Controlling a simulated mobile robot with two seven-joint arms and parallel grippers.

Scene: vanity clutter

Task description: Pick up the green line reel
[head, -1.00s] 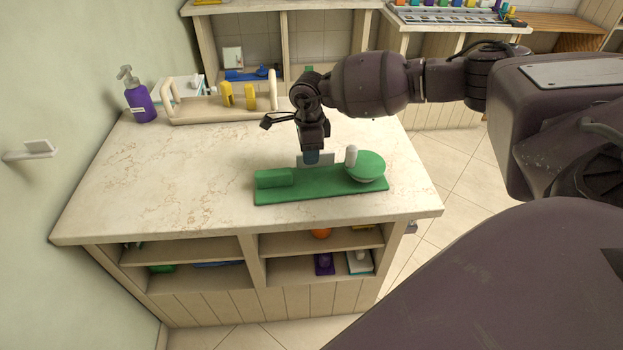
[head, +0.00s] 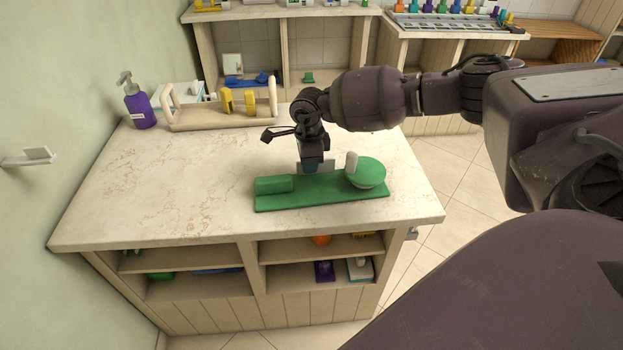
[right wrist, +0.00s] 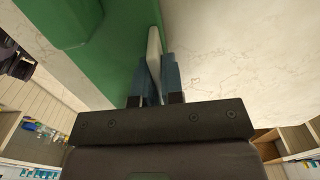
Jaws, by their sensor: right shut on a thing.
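The green line reel (head: 330,192) is a flat green board with a green block at its left end and a round green disc at its right end. A pale peg stands by the disc, and a pale upright plate (head: 329,166) is at the board's back edge. My right gripper (head: 311,166) points down at that back edge, its blue fingers shut on a pale upright plate of the reel. In the right wrist view, the fingers (right wrist: 154,84) flank the pale plate, beside the green surface (right wrist: 110,55). I cannot tell whether the board touches the counter. My left gripper is not in view.
The reel is over the marble counter (head: 150,190), near its front right. A wooden caddy with yellow items (head: 210,117) and a purple pump bottle (head: 138,105) stand at the back left. The counter's left and middle are clear. Open shelves below hold small items.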

